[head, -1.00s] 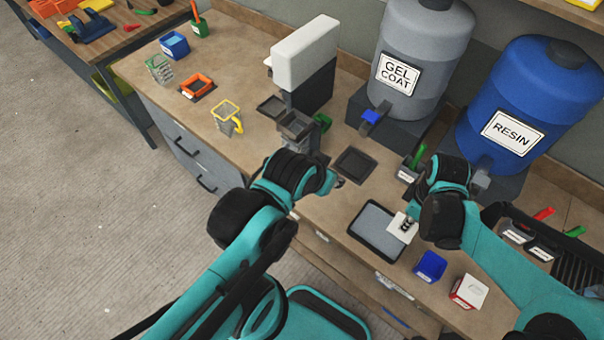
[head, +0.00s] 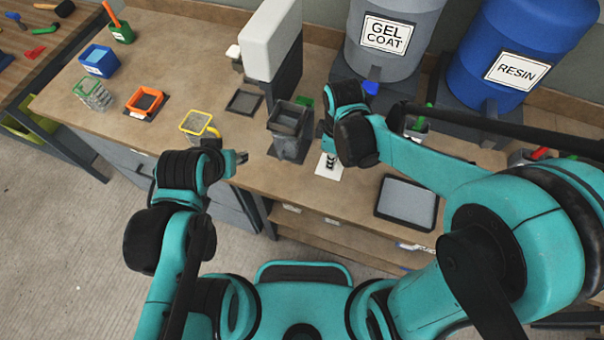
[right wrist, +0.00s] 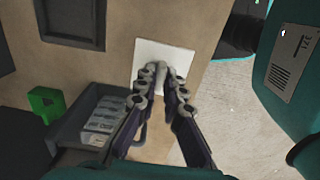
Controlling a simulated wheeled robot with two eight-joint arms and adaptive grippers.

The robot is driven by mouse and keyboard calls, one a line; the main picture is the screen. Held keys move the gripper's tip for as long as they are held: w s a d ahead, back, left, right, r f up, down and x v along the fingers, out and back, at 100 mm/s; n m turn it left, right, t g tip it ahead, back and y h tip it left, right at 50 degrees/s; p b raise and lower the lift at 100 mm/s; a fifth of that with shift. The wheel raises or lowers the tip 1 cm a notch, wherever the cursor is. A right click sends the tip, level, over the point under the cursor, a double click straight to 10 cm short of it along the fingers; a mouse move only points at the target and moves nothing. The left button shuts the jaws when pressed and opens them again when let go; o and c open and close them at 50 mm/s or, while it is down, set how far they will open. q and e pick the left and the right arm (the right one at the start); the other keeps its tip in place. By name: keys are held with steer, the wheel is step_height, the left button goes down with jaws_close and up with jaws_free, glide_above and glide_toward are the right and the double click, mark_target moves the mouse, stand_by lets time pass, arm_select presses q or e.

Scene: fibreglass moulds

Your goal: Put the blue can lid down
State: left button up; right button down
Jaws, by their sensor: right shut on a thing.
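My right gripper (head: 331,152) is shut on a thin white square lid (head: 327,174), just right of a dark grey square container (head: 287,150). In the right wrist view the lid (right wrist: 151,60) is at the fingertips (right wrist: 166,74), over the wooden bench. I cannot tell whether it touches the bench top.
A grey tray (head: 407,204) lies right of the lid. The gel coat drum (head: 385,60) and resin drum (head: 490,90) stand behind. A yellow-rimmed cup (head: 196,124), orange frame (head: 145,101) and blue box (head: 99,62) stand left. A dark square pad (head: 243,103) lies behind the container.

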steer(key=a+f, duration=0.1)
steer(key=a, duration=0.1)
steer(key=a+f+b, duration=0.1)
steer(key=a, duration=0.1)
steer(key=a+f, duration=0.2)
steer(key=shift+a, duration=0.3)
steer(key=shift+f+b, duration=0.95)
steer(key=shift+f, duration=1.05)
steer(key=shift+f, duration=0.15)
steer(key=c, duration=1.6)
jaws_free()
steer(key=shift+c, duration=0.2)
